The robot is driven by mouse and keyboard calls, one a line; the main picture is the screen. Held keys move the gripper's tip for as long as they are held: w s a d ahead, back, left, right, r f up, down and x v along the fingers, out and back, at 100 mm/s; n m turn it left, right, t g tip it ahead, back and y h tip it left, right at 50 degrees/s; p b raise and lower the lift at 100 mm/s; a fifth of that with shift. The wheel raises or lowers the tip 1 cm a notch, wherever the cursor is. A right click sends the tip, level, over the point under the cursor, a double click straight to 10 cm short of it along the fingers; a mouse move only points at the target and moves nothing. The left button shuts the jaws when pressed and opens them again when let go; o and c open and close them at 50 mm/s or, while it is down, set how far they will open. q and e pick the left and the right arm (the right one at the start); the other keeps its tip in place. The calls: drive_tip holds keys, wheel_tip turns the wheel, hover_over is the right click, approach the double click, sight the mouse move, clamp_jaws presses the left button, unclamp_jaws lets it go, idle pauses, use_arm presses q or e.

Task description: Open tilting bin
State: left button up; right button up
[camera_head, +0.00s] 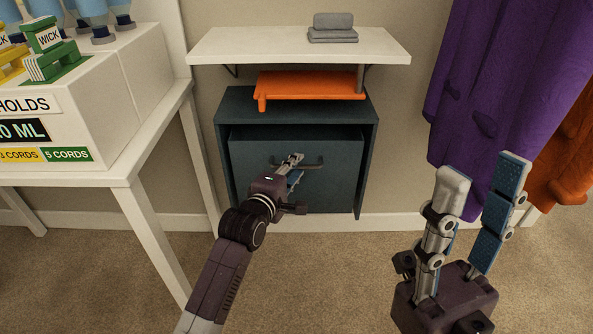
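The tilting bin is a dark teal cabinet (224,115) standing against the wall, with a wide front panel (343,182). A dark horizontal handle (315,166) runs across the upper part of the panel. A dark gap shows above the panel's top edge; whether it is tilted out is hard to tell. My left gripper (297,165) is at the handle's left half, its fingers overlapping it. Whether they are closed on the handle cannot be made out. My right gripper (483,174) is open and empty, pointing up at the lower right, well apart from the bin.
An orange item (310,86) lies on the bin's top. A white table (120,168) with boxes stands left. Purple cloth (500,80) hangs right. Carpet before the bin is open.

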use_arm(q)
drive_tip(key=shift+w+d, duration=0.15)
drive_tip(key=shift+w, duration=0.25)
drive_tip(key=shift+f, duration=0.1)
clamp_jaws()
